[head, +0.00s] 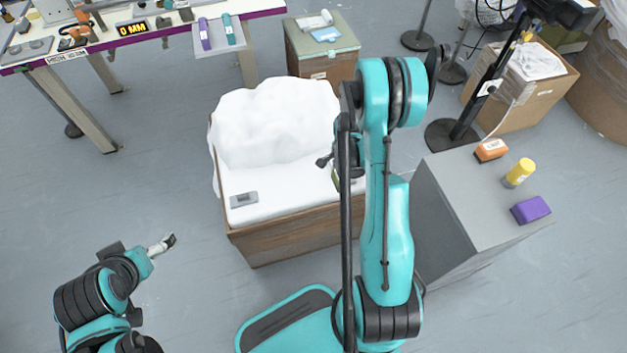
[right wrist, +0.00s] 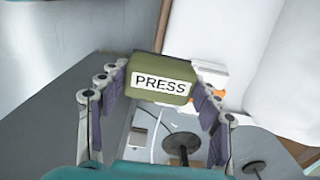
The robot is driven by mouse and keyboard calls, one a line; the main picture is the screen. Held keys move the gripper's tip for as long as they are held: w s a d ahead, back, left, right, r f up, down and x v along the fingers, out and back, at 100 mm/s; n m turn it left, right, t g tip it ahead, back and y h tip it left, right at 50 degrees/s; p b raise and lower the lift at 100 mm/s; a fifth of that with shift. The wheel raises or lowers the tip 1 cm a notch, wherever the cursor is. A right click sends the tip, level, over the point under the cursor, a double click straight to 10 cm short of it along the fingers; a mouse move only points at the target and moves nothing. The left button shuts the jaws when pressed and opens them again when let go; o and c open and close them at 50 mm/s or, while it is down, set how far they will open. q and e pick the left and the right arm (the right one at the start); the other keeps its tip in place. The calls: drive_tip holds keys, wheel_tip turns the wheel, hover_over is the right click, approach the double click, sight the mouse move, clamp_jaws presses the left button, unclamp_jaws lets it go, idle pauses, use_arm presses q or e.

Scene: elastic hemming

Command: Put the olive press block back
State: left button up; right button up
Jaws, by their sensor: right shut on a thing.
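The olive press block (right wrist: 160,78), labelled "PRESS", sits between the fingers of my right gripper (right wrist: 162,92) in the right wrist view. The gripper is shut on it. In the head view my right gripper (head: 330,162) is over the right side of the white-covered box (head: 270,225), and my arm hides most of the block. I cannot tell how far above the box the block is. My left gripper (head: 168,241) is low at the left over the floor, apart from everything; its finger opening is too small to judge.
A grey cabinet (head: 470,190) at the right carries an orange block (head: 491,150), a yellow cylinder (head: 519,172) and a purple block (head: 530,209), with bare top around them. A small grey piece (head: 243,199) lies on the white cover. A black stand (head: 455,136) stands behind the cabinet.

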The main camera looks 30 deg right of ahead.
drive_tip(key=w+a+f+b, duration=0.1)
drive_tip(key=w+f, duration=0.1)
drive_tip(key=w, duration=0.1)
drive_tip(key=w+a+f+b, duration=0.2)
drive_tip(key=w+f, duration=0.1)
drive_tip(key=w, duration=0.1)
drive_tip(key=w+a+f+b, duration=0.1)
drive_tip(key=w+f, duration=0.1)
drive_tip(key=w, duration=0.2)
drive_tip(key=shift+a+f, duration=0.3)
wheel_tip(320, 180, down, 2)
drive_tip(key=shift+s+f+b, duration=0.1)
drive_tip(key=shift+f+b, duration=0.15)
drive_tip(key=shift+b, duration=0.7)
drive_tip(key=shift+f, duration=0.25)
drive_tip(key=shift+f, duration=0.2)
drive_tip(key=o, duration=1)
drive_tip(key=shift+r, duration=0.1)
